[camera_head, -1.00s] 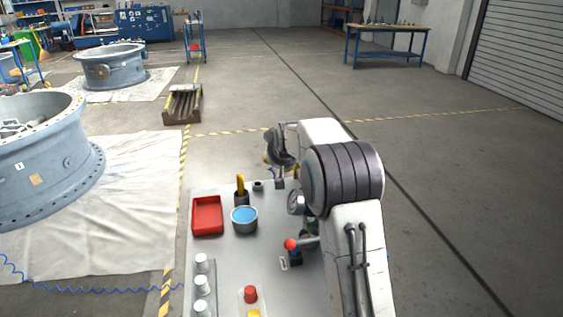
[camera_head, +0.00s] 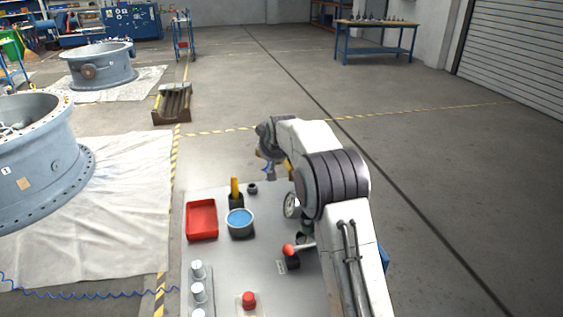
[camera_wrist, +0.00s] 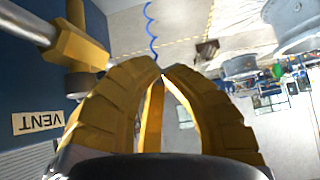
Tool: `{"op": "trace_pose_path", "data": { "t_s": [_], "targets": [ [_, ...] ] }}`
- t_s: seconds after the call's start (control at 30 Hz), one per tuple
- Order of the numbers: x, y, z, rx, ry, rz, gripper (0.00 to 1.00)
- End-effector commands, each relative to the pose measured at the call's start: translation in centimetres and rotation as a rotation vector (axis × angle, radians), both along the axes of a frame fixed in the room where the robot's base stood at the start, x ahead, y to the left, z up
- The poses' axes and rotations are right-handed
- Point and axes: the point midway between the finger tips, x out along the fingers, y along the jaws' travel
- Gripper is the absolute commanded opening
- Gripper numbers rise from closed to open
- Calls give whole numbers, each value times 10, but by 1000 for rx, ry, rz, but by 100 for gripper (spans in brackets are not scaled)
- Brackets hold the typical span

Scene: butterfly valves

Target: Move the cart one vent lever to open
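In the wrist view, the yellow fingers of my gripper (camera_wrist: 168,70) lean together with their tips meeting. I see nothing held between them. To their left, a brass-coloured valve body (camera_wrist: 78,48) with a grey metal rod, seemingly the vent lever (camera_wrist: 24,22), stands off a blue panel. A label reading VENT (camera_wrist: 38,121) appears upside down on that panel. The fingers are beside the valve, apparently apart from it. In the head view, the cart (camera_head: 225,265) has a grey top, and my arm reaches past its far edge. The valve and fingertips cannot be made out there.
The cart top holds a red tray (camera_head: 202,220), a blue-filled pot (camera_head: 239,221), a red-knobbed lever (camera_head: 289,250) and a red button (camera_head: 248,299). Large grey flanged valve bodies (camera_head: 35,160) stand on sheets at left. Open floor lies beyond and right of the cart.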

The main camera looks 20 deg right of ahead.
Motion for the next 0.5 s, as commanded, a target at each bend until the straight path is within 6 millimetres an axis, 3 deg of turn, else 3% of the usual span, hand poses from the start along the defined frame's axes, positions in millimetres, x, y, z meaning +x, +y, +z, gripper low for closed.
{"op": "trace_pose_path", "data": {
  "t_s": [0.5],
  "targets": [
    [17, -6, -2, -7, 5, 0, 0]
  ]
}}
